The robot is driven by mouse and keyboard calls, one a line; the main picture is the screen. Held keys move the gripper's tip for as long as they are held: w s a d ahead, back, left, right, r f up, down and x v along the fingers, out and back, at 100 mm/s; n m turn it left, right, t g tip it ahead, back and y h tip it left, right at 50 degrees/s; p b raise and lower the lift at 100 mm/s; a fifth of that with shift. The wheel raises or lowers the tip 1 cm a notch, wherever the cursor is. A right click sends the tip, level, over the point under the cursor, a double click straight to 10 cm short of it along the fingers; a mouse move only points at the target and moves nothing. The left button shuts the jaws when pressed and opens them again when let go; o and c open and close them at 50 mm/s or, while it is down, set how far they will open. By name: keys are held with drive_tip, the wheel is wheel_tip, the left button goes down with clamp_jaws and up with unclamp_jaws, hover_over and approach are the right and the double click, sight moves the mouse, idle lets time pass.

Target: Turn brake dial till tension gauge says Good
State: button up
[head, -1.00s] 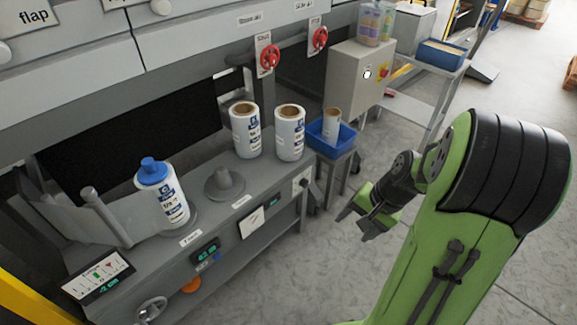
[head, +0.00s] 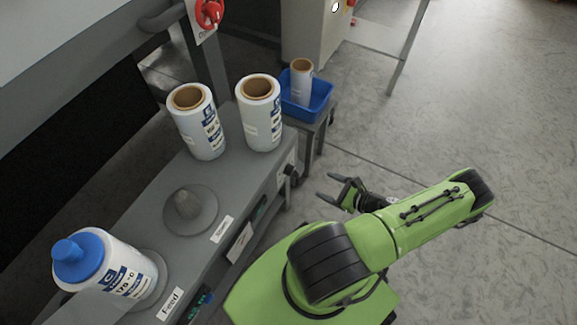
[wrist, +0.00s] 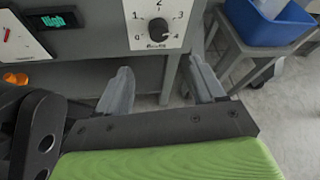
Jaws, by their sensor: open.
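The brake dial (wrist: 158,28) is a black knob on a light plate numbered 0 to 4, at the top of the wrist view. In the head view the dial (head: 291,181) shows small on the end of the grey bench. The tension gauge (wrist: 14,38), a white face with a red needle, is cut off at the wrist view's left edge. The green display (wrist: 52,20) beside it appears to read "High". My gripper (wrist: 160,68) is open and empty, its fingers apart below the dial and not touching it. It also shows in the head view (head: 326,187), right of the bench end.
Two film rolls (head: 200,135) (head: 262,128) stand on the bench (head: 155,205) near the dial end. A blue bin (head: 318,100) with a core (head: 301,85) sits on a small stand behind. Open floor (head: 450,130) lies to the right.

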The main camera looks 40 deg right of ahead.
sight(289, 170)
drive_tip(key=b+x, duration=0.3)
drive_tip(key=x, duration=1.1)
drive_tip(key=shift+w+a+b, duration=0.15)
drive_tip(key=shift+w+b, duration=0.05)
drive_tip(key=shift+b, duration=0.1)
drive_tip(key=shift+f, duration=0.1)
drive_tip(key=c, duration=1)
drive_tip(key=n+t+h, duration=0.1)
drive_tip(key=n, duration=0.2)
drive_tip(key=shift+n+h, duration=0.3)
drive_tip(key=shift+h, duration=0.1)
drive_tip(key=shift+c, duration=0.2)
drive_tip(key=o, duration=1)
drive_tip(key=shift+a, duration=0.1)
drive_tip(key=shift+o, duration=0.2)
